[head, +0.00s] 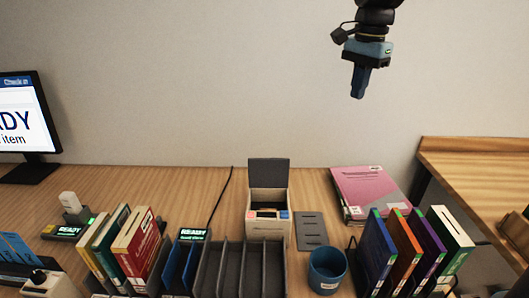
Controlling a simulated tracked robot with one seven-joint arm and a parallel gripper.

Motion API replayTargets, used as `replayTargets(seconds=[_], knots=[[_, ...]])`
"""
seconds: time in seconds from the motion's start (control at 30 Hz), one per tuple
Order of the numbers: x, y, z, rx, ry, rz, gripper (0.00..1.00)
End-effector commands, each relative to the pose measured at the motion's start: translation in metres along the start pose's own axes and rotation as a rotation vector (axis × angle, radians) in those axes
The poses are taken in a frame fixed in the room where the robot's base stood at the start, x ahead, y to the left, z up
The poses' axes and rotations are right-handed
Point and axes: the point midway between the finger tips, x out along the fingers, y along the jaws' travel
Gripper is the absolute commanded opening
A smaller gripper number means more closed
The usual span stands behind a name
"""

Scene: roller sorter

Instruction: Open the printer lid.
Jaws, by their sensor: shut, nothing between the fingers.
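The printer (268,222) is a small beige box near the middle of the desk, with a small panel and coloured buttons on its front. Its dark grey lid (268,172) stands upright at the back edge, so the dark inside shows from above. My gripper (357,95) is in the air against the wall, above and to the right of the printer, well apart from it. It points down, and its blue fingers are shut with nothing between them.
A grey sorter with slots (240,270) stands in front of the printer. A blue cup (327,270), a grey plate (311,231) and a pink book (370,193) are to the right. Upright books (405,250) stand at far right. A monitor (25,120) is at left.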

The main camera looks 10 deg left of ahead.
Motion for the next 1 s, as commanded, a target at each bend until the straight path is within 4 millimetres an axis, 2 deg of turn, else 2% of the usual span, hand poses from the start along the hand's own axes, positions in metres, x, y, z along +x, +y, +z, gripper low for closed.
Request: replayTargets(seconds=[0.1,0.5,0.8,1.0], knots=[[0.01,-0.033,0.001,0.062,-0.032,0.034,0.0],[0.053,-0.134,0.019,0.291,-0.107,0.171,0.0],[0.1,-0.201,0.045,0.463,-0.132,0.293,0.0],[0.132,-0.237,0.063,0.569,-0.133,0.371,0.0]])
